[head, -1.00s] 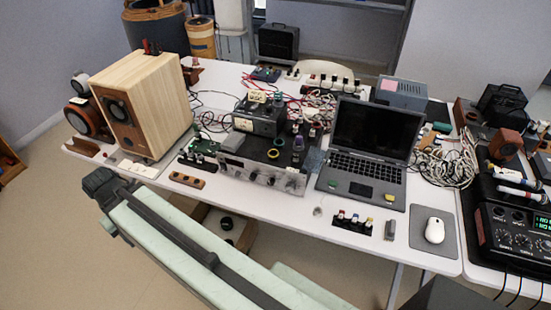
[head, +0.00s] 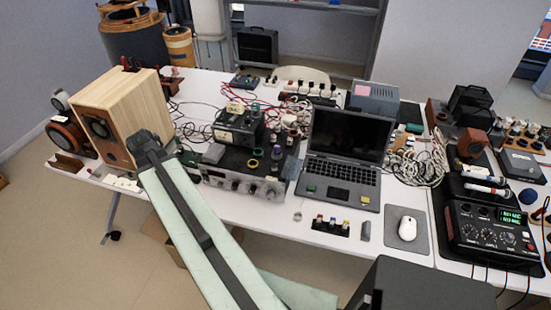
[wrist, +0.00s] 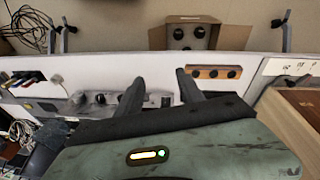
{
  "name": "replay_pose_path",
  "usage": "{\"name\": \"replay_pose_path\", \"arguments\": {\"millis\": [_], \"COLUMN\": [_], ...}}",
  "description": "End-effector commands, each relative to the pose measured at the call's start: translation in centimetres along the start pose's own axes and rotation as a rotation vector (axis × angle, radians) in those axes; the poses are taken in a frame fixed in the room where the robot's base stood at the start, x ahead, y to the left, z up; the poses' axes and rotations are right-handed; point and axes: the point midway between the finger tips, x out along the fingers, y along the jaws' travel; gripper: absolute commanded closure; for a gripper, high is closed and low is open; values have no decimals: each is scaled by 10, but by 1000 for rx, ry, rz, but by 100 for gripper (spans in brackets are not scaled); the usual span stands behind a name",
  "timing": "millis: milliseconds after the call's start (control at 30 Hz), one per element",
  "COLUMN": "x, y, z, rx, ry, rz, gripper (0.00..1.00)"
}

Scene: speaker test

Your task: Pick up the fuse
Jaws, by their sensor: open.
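I cannot make out a fuse for certain. A tiny pale item (head: 297,216) lies on the white table in front of the laptop; it is too small to identify. In the wrist view my gripper (wrist: 159,76) is open, its two dark fingers apart with nothing between them. It is over the front part of the table, between the amplifier's knob panel (wrist: 105,100) and a wooden strip with three black dots (wrist: 213,72). In the head view my arm crosses the table's front edge and hides that strip; I cannot make out the fingers there.
The amplifier (head: 243,184), laptop (head: 340,185), wooden speaker (head: 130,100) and mouse (head: 407,228) crowd the table (head: 270,220). Small coloured plugs (head: 331,226) stand near the front edge. A cardboard box (wrist: 200,32) lies on the floor beyond the edge.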

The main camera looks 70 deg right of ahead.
Motion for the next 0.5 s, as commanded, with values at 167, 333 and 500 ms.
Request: {"name": "replay_pose_path", "arguments": {"millis": [167,333,500], "x": [-9,-8,-6], "y": [163,265,294], "z": [-109,-143,-149], "rx": [649,1014,1121], "ry": [58,109,127], "rz": [118,187,207], "gripper": [55,55,55]}}
